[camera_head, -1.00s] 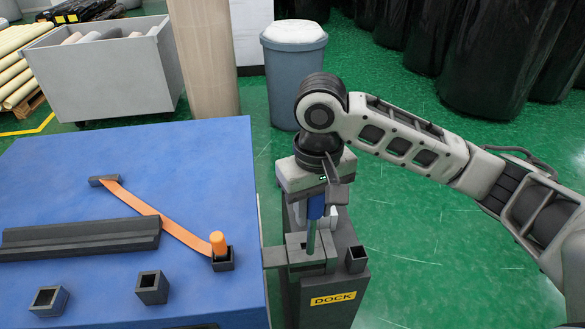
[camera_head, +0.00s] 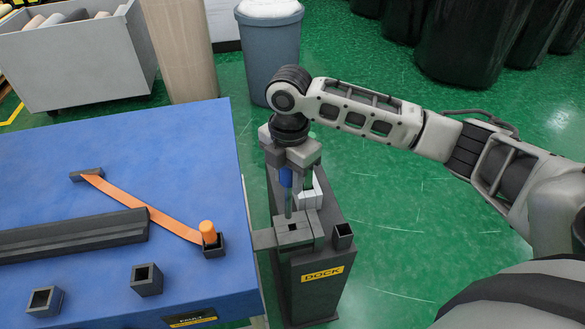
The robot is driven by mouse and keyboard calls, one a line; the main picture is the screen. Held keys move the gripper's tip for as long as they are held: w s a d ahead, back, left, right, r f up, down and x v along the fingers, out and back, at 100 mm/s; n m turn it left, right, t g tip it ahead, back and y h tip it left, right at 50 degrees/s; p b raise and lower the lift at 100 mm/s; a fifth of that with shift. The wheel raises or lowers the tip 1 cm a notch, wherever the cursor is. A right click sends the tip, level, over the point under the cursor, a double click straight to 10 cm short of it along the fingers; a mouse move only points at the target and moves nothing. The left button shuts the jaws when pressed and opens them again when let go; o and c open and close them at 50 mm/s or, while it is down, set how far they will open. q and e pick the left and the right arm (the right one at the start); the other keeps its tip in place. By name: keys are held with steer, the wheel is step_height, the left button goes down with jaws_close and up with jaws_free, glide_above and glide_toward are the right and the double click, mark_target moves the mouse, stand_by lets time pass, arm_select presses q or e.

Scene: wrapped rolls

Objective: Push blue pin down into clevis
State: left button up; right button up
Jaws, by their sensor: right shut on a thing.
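The blue pin (camera_head: 286,179) has a blue upper part and a thin grey-green shaft. It hangs about upright below my right gripper (camera_head: 288,167), which is shut on its top. The clevis (camera_head: 293,233) is a grey block with a dark square hole, on the dock beside the blue cart. The shaft's lower end shows at the clevis's far edge, just behind the hole in the picture. I cannot tell whether it touches the block. My left gripper is not in view.
The dock stand (camera_head: 310,285) carries a small dark square socket (camera_head: 342,236) and a white stepped block (camera_head: 309,194). The blue cart top (camera_head: 100,235) at left holds an orange strap (camera_head: 150,212) and dark sockets. A grey bin (camera_head: 269,55) stands behind.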

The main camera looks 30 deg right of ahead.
steer(key=n, duration=0.2)
steer(key=w+n, duration=0.1)
steer(key=n, duration=0.1)
steer(key=d+f+n, duration=0.1)
steer(key=n, duration=0.1)
steer(key=shift+w+p, duration=0.15)
steer(key=shift+p, duration=0.25)
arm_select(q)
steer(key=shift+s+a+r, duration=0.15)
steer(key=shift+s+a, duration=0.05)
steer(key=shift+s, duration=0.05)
arm_select(e)
steer(key=n, duration=0.3)
steer(key=f+n, duration=0.1)
steer(key=shift+w+d, duration=0.4)
arm_select(q)
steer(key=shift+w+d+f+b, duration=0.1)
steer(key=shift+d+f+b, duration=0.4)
steer(key=shift+b, duration=0.6)
arm_select(e)
step_height(320, 180, down, 6)
steer(key=shift+r, duration=0.1)
arm_select(q)
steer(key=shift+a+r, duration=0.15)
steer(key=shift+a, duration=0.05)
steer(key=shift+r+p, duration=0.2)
steer(key=shift+p, duration=0.2)
